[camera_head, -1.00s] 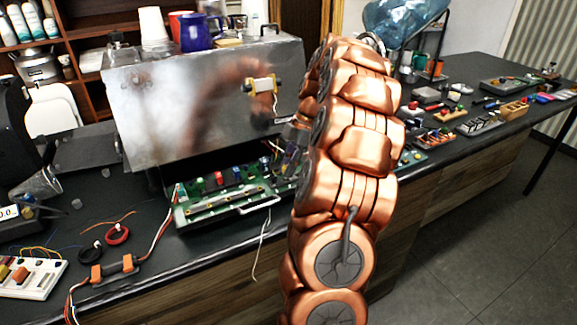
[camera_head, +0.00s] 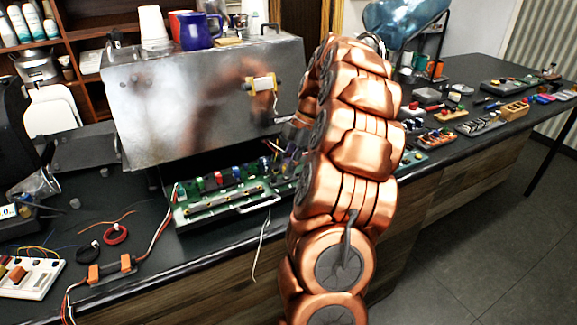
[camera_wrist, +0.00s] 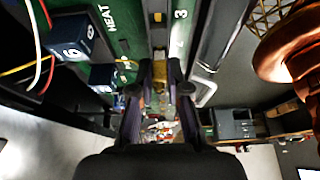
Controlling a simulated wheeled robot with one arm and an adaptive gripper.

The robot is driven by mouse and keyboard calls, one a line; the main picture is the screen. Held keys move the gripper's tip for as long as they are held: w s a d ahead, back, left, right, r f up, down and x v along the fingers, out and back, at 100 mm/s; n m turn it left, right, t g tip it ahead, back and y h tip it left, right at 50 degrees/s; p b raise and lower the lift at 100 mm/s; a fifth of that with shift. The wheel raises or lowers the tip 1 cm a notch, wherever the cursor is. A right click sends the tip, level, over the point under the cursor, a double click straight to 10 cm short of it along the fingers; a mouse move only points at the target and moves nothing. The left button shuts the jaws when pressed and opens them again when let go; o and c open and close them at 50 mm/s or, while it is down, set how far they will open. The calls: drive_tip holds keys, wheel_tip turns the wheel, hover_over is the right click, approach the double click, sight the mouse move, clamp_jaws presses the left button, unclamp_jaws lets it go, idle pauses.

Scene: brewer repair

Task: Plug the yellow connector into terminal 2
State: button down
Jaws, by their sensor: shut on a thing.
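My gripper (camera_wrist: 160,82) is at the centre of the wrist view, its dark fingers shut on a small yellow piece, the yellow connector (camera_wrist: 160,72). It is close over the green circuit board (camera_wrist: 127,22), beside a pale strip marked 3. I cannot tell if the connector touches a socket. Terminal 2's label is not readable. In the head view the board (camera_head: 232,205) sits in a pulled-out tray under the steel brewer box (camera_head: 200,110). My copper arm hides the connector there.
The tray has a metal handle (camera_head: 258,206). A red ring (camera_head: 116,234) and an orange-ended cable piece (camera_head: 112,270) lie on the counter.

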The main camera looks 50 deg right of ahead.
drive_tip(key=shift+f+b, duration=0.6)
drive_tip(key=shift+b, duration=1.05)
idle(1.6)
idle(0.3)
drive_tip(key=c, duration=1.1)
unclamp_jaws()
drive_tip(key=shift+o, duration=0.2)
drive_tip(key=shift+r+p, duration=0.15)
drive_tip(key=shift+p, duration=0.2)
drive_tip(key=r+p, duration=0.1)
drive_tip(key=p, duration=0.2)
drive_tip(key=shift+r, duration=0.25)
drive_tip(key=shift+p, duration=0.6)
drive_tip(key=shift+p, duration=0.5)
drive_tip(key=shift+w+r, duration=0.1)
